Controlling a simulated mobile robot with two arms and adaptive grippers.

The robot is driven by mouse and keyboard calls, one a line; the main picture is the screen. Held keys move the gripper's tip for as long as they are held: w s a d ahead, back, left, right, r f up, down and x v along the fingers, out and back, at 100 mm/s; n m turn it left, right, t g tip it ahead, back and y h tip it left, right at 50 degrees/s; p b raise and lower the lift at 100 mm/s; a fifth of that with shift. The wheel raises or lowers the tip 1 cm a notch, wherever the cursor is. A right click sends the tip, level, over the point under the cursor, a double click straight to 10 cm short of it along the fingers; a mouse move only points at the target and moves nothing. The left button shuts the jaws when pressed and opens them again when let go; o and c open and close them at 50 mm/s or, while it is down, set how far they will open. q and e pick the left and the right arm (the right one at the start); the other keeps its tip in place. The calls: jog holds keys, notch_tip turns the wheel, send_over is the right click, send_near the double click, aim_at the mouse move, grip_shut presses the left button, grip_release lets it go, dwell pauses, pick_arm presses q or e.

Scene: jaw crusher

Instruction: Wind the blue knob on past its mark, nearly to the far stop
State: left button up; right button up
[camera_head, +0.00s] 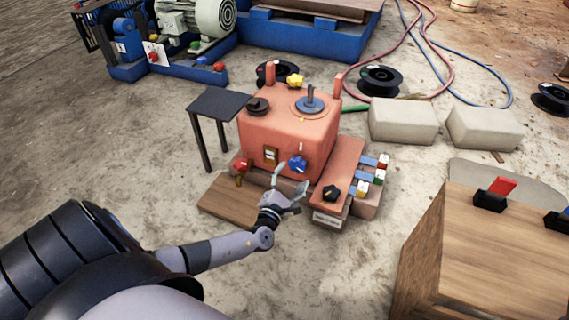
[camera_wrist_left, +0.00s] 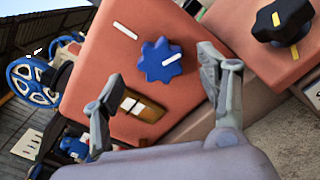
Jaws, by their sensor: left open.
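The blue knob (camera_head: 298,163) sits on the front face of the salmon-coloured box (camera_head: 262,134). In the left wrist view the blue knob (camera_wrist_left: 160,61) is a lobed dial with a white pointer line toward the right. A white mark (camera_wrist_left: 126,30) is on the box face, up and left of the knob. My left gripper (camera_head: 290,182) is open just in front of the knob and a little below it. In the left wrist view, the left gripper's fingers (camera_wrist_left: 155,83) stand wide apart on either side, with the knob between and beyond them, apart from both. My right gripper is not visible.
A black knob (camera_head: 330,194) is on the lower ledge to the right, beside several coloured switches (camera_head: 372,170). A red-handled lever (camera_head: 241,167) stands to the left. A small dark table (camera_head: 219,103) is left of the box. A wooden cabinet (camera_head: 480,250) is at right.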

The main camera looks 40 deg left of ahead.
pick_arm(q)
jog(key=v, duration=0.6)
jog(key=shift+s, duration=0.2)
